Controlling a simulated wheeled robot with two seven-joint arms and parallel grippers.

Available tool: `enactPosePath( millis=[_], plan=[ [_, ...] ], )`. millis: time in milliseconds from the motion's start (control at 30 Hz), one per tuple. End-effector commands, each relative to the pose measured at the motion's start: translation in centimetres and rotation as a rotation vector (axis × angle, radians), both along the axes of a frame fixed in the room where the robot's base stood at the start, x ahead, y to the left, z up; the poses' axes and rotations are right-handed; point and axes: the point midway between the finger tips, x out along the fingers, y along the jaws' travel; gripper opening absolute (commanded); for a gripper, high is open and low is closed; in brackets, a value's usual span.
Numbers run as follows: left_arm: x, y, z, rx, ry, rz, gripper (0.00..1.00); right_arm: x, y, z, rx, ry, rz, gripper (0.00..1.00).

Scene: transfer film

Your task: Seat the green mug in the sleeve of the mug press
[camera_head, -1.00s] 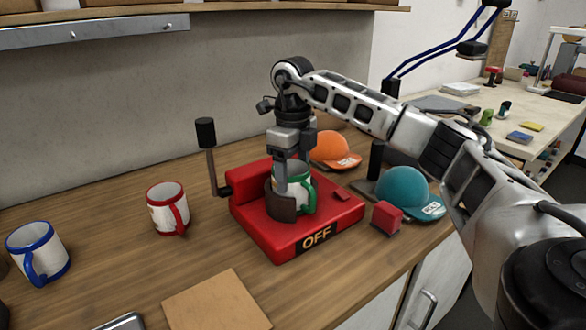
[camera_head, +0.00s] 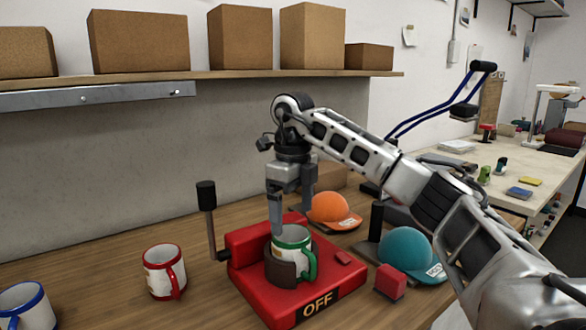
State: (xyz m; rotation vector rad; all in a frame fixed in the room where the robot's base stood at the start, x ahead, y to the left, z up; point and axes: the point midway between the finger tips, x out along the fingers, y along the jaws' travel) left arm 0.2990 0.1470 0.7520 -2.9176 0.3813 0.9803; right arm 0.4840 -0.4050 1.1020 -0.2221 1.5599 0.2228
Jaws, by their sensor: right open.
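The green mug (camera_head: 293,240), white with a green rim and green handle, stands upright inside the dark curved sleeve (camera_head: 280,271) of the red mug press (camera_head: 252,284). Its handle points to the front right, out of the sleeve's open side. My right gripper (camera_head: 290,218) is open above the mug, pointing down, with its fingers apart on either side of the rim and not gripping it. The sleeve hides the mug's lower left part. My left gripper is not in view.
The press has a black-knobbed lever (camera_head: 207,205) at its left. A red-rimmed mug (camera_head: 160,274) and a blue-rimmed mug (camera_head: 22,306) stand to the left. Orange (camera_head: 332,208) and teal (camera_head: 405,252) caps lie to the right. Boxes (camera_head: 240,38) line the shelf above.

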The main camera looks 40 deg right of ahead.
Motion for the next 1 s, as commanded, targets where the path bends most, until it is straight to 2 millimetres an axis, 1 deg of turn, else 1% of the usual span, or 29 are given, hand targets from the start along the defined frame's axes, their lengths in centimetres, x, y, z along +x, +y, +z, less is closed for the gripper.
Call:
enactPosePath(
  millis=[33, 67, 100, 200, 300, 400, 600, 1000],
  plan=[
    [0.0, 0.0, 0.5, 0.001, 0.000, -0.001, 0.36, 0.1, 0.0, 1.8, 0.000, -0.004, 0.000, 0.92],
    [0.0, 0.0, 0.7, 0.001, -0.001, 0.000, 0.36, 0.1, 0.0, 2.5, 0.000, -0.004, 0.000, 0.92],
    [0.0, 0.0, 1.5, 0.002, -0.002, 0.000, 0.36, 0.0, 0.0, 3.9, -0.002, -0.004, -0.001, 0.92],
    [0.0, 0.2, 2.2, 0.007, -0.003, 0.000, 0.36, 0.0, 0.0, 6.2, -0.003, -0.004, -0.001, 0.92],
    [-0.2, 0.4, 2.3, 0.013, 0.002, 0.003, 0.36, 0.0, 0.0, 7.9, -0.002, -0.003, -0.002, 0.92],
    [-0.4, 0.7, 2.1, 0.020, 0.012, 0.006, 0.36, 0.0, 0.0, 9.1, -0.002, -0.001, 0.000, 0.92],
    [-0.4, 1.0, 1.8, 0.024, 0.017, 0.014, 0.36, 0.0, 0.0, 9.9, 0.000, 0.001, 0.000, 0.92],
    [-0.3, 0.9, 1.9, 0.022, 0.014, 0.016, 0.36, 0.0, 0.0, 9.9, -0.001, 0.001, 0.000, 0.92]
  ],
)
